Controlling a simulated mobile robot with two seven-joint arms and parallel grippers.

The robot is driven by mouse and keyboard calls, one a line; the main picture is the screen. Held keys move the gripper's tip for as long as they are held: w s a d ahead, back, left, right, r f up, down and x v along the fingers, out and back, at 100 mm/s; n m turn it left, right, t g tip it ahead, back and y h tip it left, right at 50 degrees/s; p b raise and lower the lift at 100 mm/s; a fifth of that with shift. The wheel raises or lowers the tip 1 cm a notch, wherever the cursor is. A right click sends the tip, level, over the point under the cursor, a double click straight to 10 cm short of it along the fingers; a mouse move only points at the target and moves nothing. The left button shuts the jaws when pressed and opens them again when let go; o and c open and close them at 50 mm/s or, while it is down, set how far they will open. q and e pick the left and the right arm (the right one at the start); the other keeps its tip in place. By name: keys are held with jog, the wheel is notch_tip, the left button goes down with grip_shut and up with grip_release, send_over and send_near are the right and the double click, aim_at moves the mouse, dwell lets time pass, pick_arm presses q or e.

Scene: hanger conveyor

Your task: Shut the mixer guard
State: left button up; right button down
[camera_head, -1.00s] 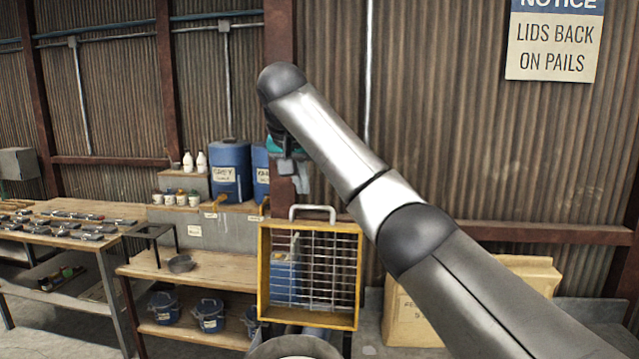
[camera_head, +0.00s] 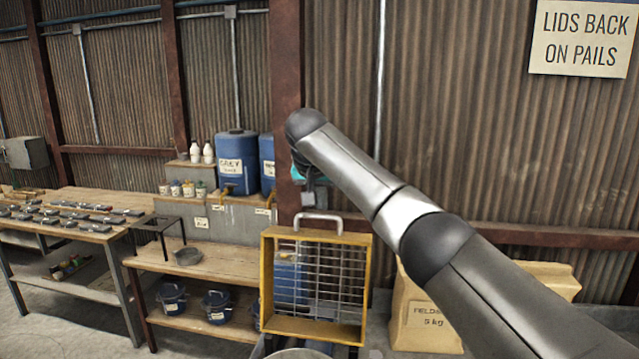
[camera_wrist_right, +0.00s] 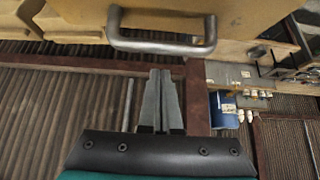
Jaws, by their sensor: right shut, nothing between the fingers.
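The mixer guard (camera_head: 367,285) is a yellow frame with a wire grid, standing raised and upright at the lower middle of the head view. Its grey bar handle (camera_head: 318,216) is on the top edge. The handle also shows large in the right wrist view (camera_wrist_right: 163,46). My right gripper (camera_head: 308,202) is partly hidden behind my arm, close to the handle in the picture. In the wrist view its fingers (camera_wrist_right: 160,72) are together and empty, pointing toward the handle with a small apparent gap. The rim of the mixer bowl (camera_head: 298,353) shows below the guard. My left gripper is out of view.
A table with tools (camera_head: 75,236) is further left. A paper sack (camera_head: 410,312) stands to the right. A corrugated wall is behind.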

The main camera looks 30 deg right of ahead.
jog(key=shift+s+a+p, duration=0.2)
jog(key=shift+s+a, duration=0.3)
jog(key=shift+s, duration=0.25)
jog(key=shift+s+a+p, duration=0.15)
jog(key=shift+s+a, duration=0.35)
jog(key=shift+s, duration=0.25)
